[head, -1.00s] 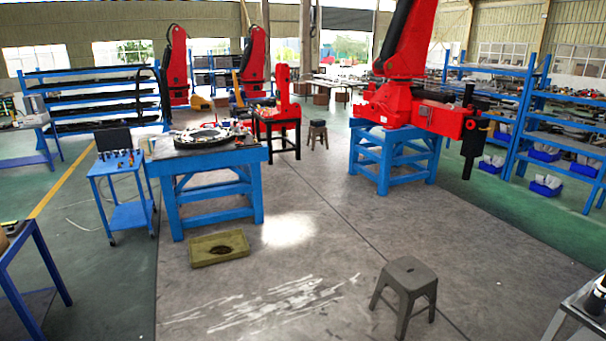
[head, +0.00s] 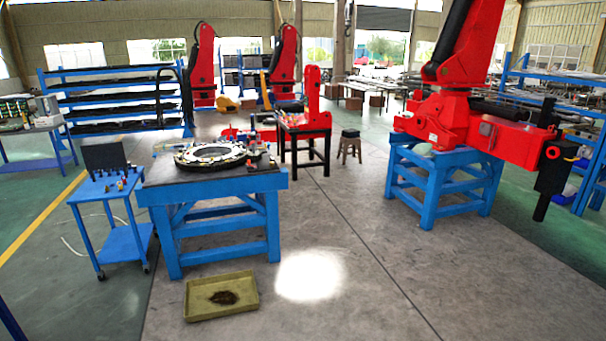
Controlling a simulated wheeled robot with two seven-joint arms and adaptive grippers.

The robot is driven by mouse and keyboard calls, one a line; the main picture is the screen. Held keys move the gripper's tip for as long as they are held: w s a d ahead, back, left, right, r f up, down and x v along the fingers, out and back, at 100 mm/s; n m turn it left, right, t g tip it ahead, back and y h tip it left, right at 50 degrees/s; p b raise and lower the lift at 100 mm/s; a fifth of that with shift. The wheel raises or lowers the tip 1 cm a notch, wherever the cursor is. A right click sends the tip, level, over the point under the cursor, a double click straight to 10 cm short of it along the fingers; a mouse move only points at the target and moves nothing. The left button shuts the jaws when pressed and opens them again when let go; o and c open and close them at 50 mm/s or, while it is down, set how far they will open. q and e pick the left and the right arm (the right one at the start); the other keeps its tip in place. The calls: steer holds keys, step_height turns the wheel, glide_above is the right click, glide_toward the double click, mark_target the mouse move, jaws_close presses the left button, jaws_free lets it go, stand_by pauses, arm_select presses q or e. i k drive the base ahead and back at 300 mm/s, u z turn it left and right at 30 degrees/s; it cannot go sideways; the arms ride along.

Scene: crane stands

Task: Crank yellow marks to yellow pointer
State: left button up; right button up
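No crank, yellow marks or yellow pointer can be made out in the head view. A blue workbench (head: 215,188) stands left of the middle, with a large dark ring-shaped part (head: 213,155) lying flat on top. Small parts lie around the ring, too small to tell apart. Neither of my grippers shows in the head view.
A blue trolley (head: 120,243) stands left of the workbench. A shallow olive tray (head: 190,313) lies on the floor in front. A large red robot arm (head: 445,122) sits on a blue stand (head: 455,160) at right. The grey floor between is clear.

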mark_target(252, 155)
steer(key=u, duration=0.15)
steer(key=i, duration=5.65)
steer(key=u, duration=0.1)
